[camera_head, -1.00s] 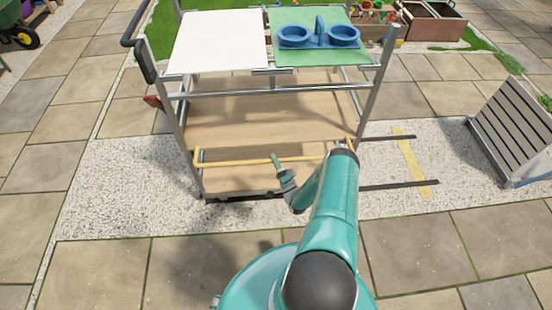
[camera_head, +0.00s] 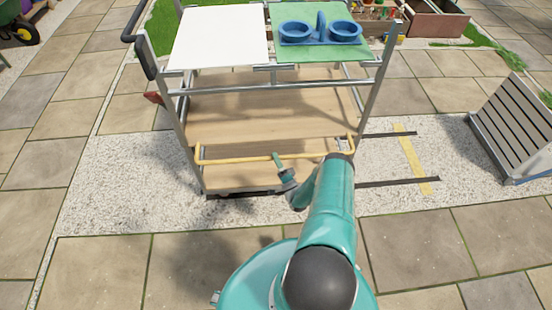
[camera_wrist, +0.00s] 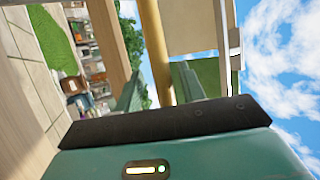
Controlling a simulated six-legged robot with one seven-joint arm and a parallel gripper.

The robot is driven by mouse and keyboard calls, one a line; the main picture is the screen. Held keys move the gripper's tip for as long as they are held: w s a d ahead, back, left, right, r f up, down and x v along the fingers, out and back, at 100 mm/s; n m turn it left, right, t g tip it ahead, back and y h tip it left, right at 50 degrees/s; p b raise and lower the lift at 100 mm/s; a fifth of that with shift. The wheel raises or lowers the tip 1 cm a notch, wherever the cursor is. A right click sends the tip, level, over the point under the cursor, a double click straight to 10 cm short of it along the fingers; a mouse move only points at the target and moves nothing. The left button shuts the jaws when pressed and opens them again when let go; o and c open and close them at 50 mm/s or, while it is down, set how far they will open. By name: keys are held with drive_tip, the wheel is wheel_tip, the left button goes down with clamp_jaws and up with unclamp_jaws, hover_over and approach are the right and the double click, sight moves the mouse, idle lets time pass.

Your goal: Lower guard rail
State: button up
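The guard rail (camera_head: 235,160) is a yellow bar across the front of the cart's lower shelf, with bent ends at both sides. It sits low, near the shelf's front edge. My gripper (camera_head: 277,156) is at the middle of the rail in the head view. The exact contact is partly hidden behind the dark palm edge.
The cart (camera_head: 270,86) carries a white board (camera_head: 220,38) and a green mat (camera_head: 290,55) with a blue double-ring holder (camera_head: 320,38) on top. A slatted panel (camera_head: 515,130) leans at the right. Dark strips and a yellow strip (camera_head: 412,160) lie on gravel right of the cart.

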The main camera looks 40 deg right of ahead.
drive_tip(key=v, duration=1.2)
idle(0.5)
